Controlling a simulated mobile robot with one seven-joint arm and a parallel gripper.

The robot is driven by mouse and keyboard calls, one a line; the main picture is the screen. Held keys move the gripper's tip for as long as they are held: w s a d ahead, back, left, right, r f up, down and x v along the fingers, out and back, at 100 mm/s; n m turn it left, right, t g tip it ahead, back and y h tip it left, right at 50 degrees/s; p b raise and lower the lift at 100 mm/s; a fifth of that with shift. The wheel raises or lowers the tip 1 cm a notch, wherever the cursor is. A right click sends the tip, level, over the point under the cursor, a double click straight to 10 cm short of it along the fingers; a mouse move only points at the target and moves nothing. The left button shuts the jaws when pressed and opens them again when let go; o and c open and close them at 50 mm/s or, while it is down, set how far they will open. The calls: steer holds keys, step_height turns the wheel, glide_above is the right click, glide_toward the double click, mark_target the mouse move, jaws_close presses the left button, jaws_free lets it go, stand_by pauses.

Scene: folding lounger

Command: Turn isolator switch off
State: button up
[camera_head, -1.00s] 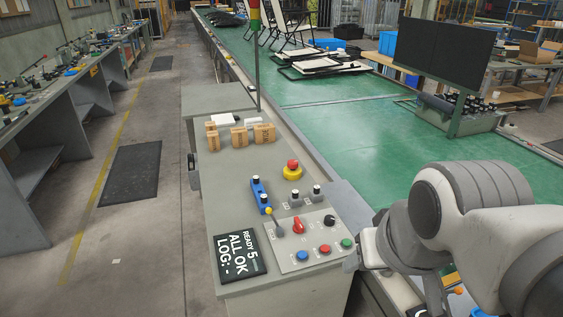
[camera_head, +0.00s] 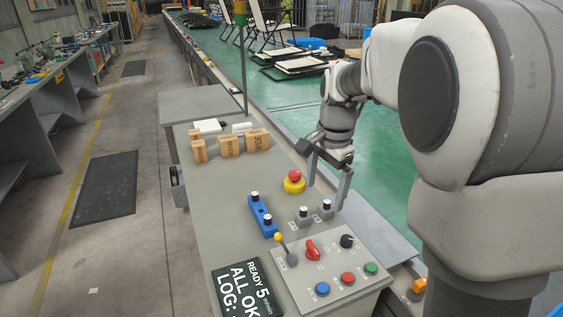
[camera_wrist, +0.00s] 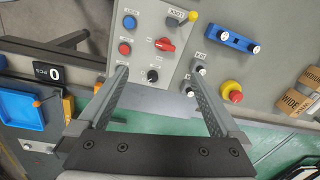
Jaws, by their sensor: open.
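The red rotary switch (camera_head: 312,250), which looks like the isolator, is on the light control plate (camera_head: 288,270) on the grey console. It also shows in the wrist view (camera_wrist: 165,45), beyond and between the fingertips. Its label is too small to read. My gripper (camera_head: 325,196) is open and empty, pointing down above the console, near the small grey switches with black knobs (camera_head: 304,213). The wrist view shows both fingers (camera_wrist: 160,68) spread apart, with nothing between them.
Around the red switch are a yellow-tipped lever (camera_head: 279,238), a black knob (camera_head: 347,241), and blue (camera_head: 322,289), red (camera_head: 348,279) and green (camera_head: 371,268) buttons. A red-and-yellow emergency stop (camera_head: 294,181) and a blue block (camera_head: 262,215) stand behind. A green conveyor (camera_head: 310,125) runs alongside.

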steer(key=m, duration=0.2)
glide_above(313, 247)
step_height(313, 247, down, 5)
steer(key=shift+g, duration=0.5)
step_height(313, 247, down, 18)
steer(key=b, duration=0.3)
steer(key=shift+r, duration=0.1)
steer(key=c, duration=1.3)
